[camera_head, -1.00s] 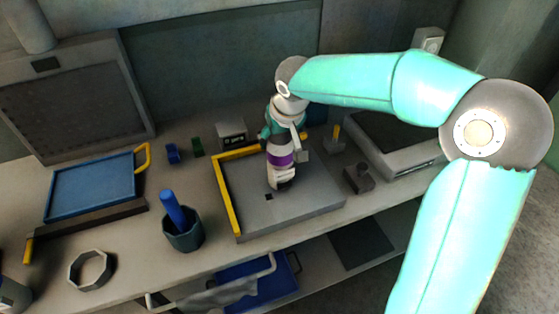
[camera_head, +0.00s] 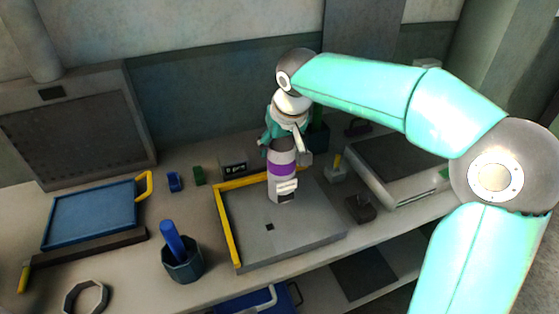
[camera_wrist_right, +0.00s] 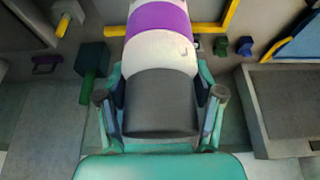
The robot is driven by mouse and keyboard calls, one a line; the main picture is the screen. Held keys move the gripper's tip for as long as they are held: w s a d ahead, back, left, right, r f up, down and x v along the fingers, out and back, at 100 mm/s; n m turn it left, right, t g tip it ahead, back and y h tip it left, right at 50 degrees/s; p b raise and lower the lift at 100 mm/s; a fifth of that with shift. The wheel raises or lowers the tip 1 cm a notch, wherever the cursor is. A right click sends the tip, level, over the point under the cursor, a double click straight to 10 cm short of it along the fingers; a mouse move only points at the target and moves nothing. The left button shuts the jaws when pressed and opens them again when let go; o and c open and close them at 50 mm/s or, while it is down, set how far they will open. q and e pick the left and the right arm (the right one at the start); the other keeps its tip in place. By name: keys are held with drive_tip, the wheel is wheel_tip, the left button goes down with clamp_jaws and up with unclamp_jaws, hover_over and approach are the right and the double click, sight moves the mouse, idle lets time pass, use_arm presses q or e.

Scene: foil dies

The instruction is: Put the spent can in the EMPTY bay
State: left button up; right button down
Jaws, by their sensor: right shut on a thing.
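The can (camera_head: 281,168) is white with a purple band and a dark grey end. My right gripper (camera_head: 284,137) is shut on it and holds it upright, or nearly so, over the back part of a grey tray with yellow edges (camera_head: 300,232). Whether the can's bottom touches the tray I cannot tell. In the right wrist view the can (camera_wrist_right: 160,52) points away between the two fingers of the right gripper (camera_wrist_right: 160,98). I cannot make out any bay marked EMPTY. My left gripper is not in view.
A blue tray (camera_head: 90,215) lies at left. A dark cup with a blue handle (camera_head: 183,262) stands in front. Small blue (camera_head: 174,181) and green (camera_head: 199,175) blocks and a small labelled box (camera_head: 233,166) sit behind the yellow-edged tray. A grey flat case (camera_head: 400,175) is at right.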

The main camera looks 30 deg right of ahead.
wheel_tip(320, 180, up, 13)
drive_tip(key=shift+r+p, duration=0.1)
drive_tip(key=shift+p, duration=0.7)
drive_tip(key=b, duration=0.3)
drive_tip(key=shift+f, duration=0.4)
drive_tip(key=b, duration=0.4)
hover_over(282, 181)
drive_tip(key=w+d, duration=0.2)
drive_tip(key=w, duration=0.2)
wheel_tip(282, 181, down, 14)
drive_tip(key=shift+s+f, duration=0.1)
drive_tip(key=shift+s, duration=0.05)
drive_tip(key=shift+f, duration=2.45)
